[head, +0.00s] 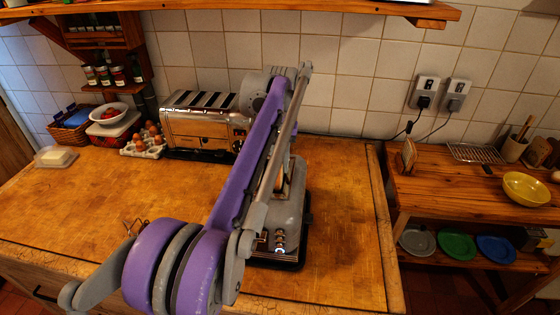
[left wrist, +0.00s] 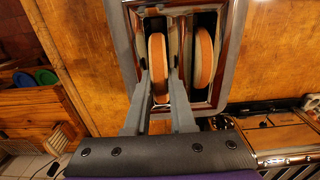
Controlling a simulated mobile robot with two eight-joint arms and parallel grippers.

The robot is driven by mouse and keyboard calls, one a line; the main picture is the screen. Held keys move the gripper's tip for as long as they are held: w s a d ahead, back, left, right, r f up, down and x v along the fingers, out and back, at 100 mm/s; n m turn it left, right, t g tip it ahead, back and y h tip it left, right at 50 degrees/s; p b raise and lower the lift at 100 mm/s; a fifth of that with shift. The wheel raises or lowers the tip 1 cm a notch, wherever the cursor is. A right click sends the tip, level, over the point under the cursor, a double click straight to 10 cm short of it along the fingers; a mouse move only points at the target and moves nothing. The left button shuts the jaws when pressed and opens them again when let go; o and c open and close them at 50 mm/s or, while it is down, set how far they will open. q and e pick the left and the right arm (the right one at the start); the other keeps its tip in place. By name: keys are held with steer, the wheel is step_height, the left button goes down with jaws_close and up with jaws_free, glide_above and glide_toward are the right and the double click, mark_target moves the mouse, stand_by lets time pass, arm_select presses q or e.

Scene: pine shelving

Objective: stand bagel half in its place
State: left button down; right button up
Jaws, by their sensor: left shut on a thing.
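A grey-and-chrome toaster (head: 287,220) stands on the wooden counter, partly hidden by my left arm. The left wrist view looks down on its rim (left wrist: 235,50) and two slots. A bagel half (left wrist: 158,62) stands on edge at one slot, between the fingers of my left gripper (left wrist: 160,88), which is shut on it. I cannot tell how deep it sits in the slot. A second bagel half (left wrist: 203,58) stands on edge in the other slot, apart from the fingers. My left gripper is hidden in the head view. My right gripper is in neither view.
A long chrome toaster (head: 200,127) stands at the back, beside an egg tray (head: 144,142). On the right, a lower table (head: 440,190) holds a wire rack (head: 475,152), an upright wooden holder (head: 408,154) and a yellow bowl (head: 525,188). Counter left of my arm is mostly clear.

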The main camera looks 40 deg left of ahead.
arm_select(q)
steer(key=shift+c, duration=1)
jaws_free()
steer(key=shift+r+p, duration=1.6)
steer(key=shift+r, duration=1.2)
steer(key=shift+w+r+p, duration=0.1)
steer(key=shift+r+p, duration=0.5)
steer(key=shift+r, duration=0.65)
steer(key=shift+f, duration=0.1)
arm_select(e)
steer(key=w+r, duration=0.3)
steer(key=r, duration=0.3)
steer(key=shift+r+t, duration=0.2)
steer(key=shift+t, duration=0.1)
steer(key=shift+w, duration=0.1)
